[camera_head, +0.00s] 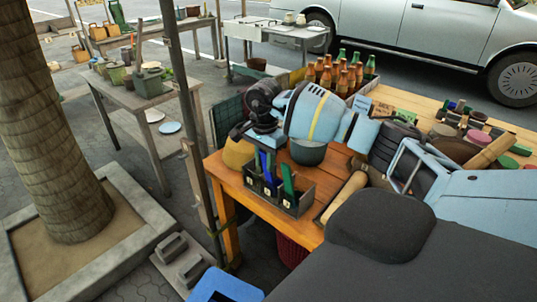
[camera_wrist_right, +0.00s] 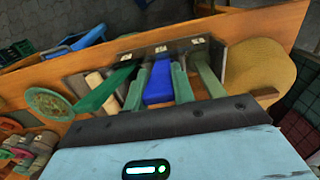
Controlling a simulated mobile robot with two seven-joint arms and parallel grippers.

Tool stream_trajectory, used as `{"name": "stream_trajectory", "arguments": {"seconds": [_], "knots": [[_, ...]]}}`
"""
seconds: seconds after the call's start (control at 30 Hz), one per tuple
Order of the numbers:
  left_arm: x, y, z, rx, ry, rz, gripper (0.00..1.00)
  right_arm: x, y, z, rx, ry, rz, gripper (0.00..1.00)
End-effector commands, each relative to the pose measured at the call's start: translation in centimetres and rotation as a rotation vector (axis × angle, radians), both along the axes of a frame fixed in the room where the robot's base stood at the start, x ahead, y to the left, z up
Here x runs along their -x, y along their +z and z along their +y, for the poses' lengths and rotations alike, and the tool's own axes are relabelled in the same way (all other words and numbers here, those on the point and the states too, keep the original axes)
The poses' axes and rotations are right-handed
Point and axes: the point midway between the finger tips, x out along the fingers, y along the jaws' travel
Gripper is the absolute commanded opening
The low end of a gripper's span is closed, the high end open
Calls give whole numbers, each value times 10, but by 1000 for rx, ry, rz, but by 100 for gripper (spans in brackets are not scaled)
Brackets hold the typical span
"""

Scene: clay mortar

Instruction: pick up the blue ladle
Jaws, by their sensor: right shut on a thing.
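The blue ladle (camera_head: 267,171) stands in a dark rack (camera_head: 305,204) with labelled compartments at the near left corner of the orange table. Its blue handle also shows in the right wrist view (camera_wrist_right: 158,84), between the two fingers. My right gripper (camera_head: 266,150) reaches down over the rack and is shut on this handle. The ladle's lower end is hidden in the rack. A dark green handle (camera_head: 288,178) stands beside it; it also shows in the right wrist view (camera_wrist_right: 108,90). Another green handle (camera_wrist_right: 206,74) is on the other side. My left gripper is not in view.
Several bottles (camera_head: 338,76) stand in a crate at the back.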

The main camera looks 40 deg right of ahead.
Motion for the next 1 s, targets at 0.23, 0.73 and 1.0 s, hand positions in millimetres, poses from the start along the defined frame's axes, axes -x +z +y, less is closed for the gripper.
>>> {"name": "stream_trajectory", "arguments": {"seconds": [0.23,0.73,1.0], "knots": [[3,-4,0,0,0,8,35,-1,38,0,1,0,-5,0],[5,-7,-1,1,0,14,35,0,97,0,-1,0,0,0],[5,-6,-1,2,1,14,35,0,97,0,-1,0,0,18]]}}
